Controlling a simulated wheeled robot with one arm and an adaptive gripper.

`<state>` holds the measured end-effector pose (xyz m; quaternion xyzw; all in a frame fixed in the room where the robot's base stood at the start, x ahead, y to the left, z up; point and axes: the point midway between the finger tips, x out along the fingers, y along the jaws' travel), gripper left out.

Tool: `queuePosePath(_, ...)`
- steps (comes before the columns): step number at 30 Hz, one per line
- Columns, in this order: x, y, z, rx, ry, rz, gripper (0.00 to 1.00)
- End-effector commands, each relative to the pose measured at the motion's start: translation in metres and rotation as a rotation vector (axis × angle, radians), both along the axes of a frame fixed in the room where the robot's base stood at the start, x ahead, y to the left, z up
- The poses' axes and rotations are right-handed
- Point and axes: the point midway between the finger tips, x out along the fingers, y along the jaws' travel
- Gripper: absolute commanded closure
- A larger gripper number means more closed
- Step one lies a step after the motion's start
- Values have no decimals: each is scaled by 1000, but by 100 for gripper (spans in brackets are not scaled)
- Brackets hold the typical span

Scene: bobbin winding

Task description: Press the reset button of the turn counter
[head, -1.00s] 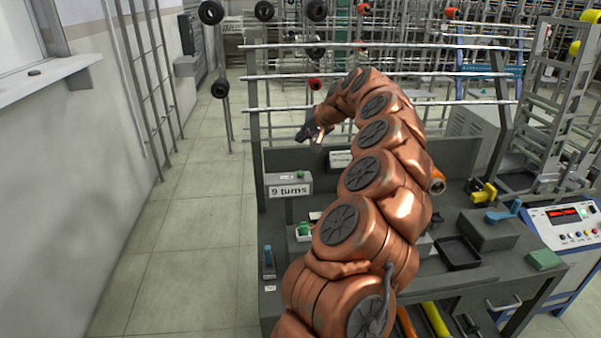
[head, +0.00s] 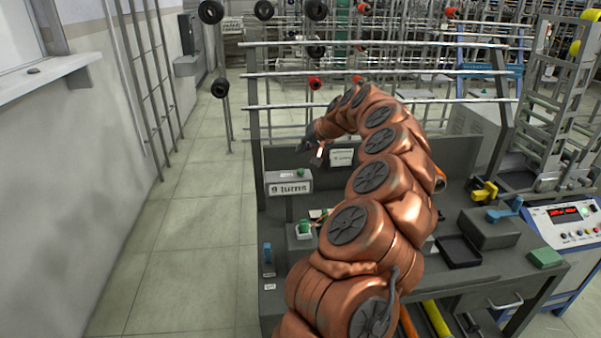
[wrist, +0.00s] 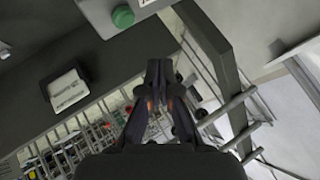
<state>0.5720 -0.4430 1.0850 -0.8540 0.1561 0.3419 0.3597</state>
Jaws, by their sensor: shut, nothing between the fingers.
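The turn counter (head: 289,182) is a grey box with a "9 turns" label on its front, at the left end of the workbench in the head view. Its green reset button (head: 300,173) is on top, towards the right end. The wrist view shows a round green button (wrist: 122,16) near the top edge, with part of the grey box (wrist: 98,12) around it. My gripper (head: 312,149) is above and slightly to the right of the button, apart from it. In the wrist view my gripper (wrist: 160,68) is shut and empty, below and right of the button.
A white card (head: 341,157) is on the dark back panel beside my gripper. Horizontal rails (head: 300,108) run behind the bench. The floor to the left is clear.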

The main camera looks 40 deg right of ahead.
Motion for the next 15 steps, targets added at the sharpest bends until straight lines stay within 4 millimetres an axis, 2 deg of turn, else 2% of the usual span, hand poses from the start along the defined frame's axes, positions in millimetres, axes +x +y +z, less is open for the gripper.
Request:
queuePosePath(6,0,1,-30,1,1,3,100)
queuePosePath(15,0,1,-40,0,0,2,100)
